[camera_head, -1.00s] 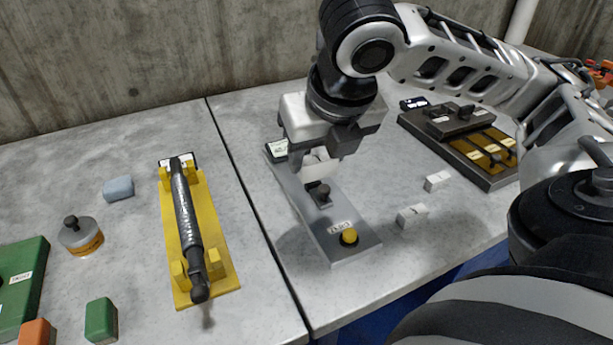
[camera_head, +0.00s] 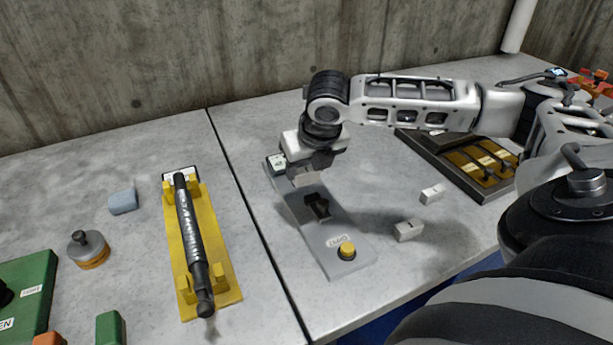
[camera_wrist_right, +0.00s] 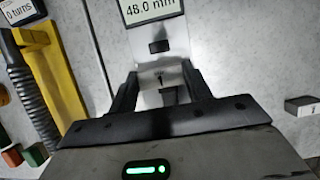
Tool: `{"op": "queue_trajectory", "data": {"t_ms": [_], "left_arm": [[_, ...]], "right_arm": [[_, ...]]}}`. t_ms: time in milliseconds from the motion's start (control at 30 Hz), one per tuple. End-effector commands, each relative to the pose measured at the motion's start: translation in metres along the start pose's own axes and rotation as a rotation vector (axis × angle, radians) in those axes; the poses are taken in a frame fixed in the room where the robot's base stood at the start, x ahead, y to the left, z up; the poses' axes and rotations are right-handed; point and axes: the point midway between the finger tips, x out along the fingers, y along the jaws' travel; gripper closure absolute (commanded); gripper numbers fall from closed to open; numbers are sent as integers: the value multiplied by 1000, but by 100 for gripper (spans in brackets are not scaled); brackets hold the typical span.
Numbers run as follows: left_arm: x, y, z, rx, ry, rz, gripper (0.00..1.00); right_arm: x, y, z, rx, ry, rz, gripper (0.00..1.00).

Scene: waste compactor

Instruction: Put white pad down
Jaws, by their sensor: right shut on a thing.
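My right gripper (camera_head: 312,170) is shut on a white pad (camera_head: 306,179), low over the far half of a grey gauge plate (camera_head: 350,230). In the right wrist view the pad (camera_wrist_right: 160,84) sits between the two dark fingers and bears a dark mark like a "1". The plate has a small display (camera_wrist_right: 152,10) reading 48.0 mm, a dark post (camera_head: 317,206) and a yellow button (camera_head: 347,252). I cannot tell whether the pad touches the plate. Two other white blocks, one farther (camera_head: 432,193) and one nearer (camera_head: 409,230), lie right of the plate. My left gripper is not in view.
A yellow cradle (camera_head: 228,285) with a black rod (camera_head: 190,235) lies to the left, beyond the table seam. A dark tray (camera_head: 465,180) with yellow inserts stands at the right. Left are a grey sponge-like block (camera_head: 122,200) and a knobbed weight (camera_head: 92,250). Bare tabletop surrounds the loose blocks.

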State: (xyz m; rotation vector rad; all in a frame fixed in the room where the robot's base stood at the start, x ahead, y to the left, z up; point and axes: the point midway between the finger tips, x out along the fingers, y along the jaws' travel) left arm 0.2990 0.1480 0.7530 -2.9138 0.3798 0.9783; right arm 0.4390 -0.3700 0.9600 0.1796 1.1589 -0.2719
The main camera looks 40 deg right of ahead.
Motion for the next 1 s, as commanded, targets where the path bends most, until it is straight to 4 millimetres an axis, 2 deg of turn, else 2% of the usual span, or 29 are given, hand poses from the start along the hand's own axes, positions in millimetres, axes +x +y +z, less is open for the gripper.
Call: {"op": "queue_trajectory", "data": {"t_ms": [133, 333, 700, 733, 800, 1000], "left_arm": [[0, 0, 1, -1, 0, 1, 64], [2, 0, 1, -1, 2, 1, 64], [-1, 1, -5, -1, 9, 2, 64], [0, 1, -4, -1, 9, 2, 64], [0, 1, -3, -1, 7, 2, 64], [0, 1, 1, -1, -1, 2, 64]], "right_arm": [[12, -3, 3, 0, 1, -2, 73], [36, -2, -9, -1, 1, -1, 73], [39, -2, -10, -1, 0, -1, 73], [39, -2, -10, 0, -1, -1, 43], [39, -2, -10, 0, -1, -1, 29], [39, -2, -10, 0, 0, -1, 29]]}}
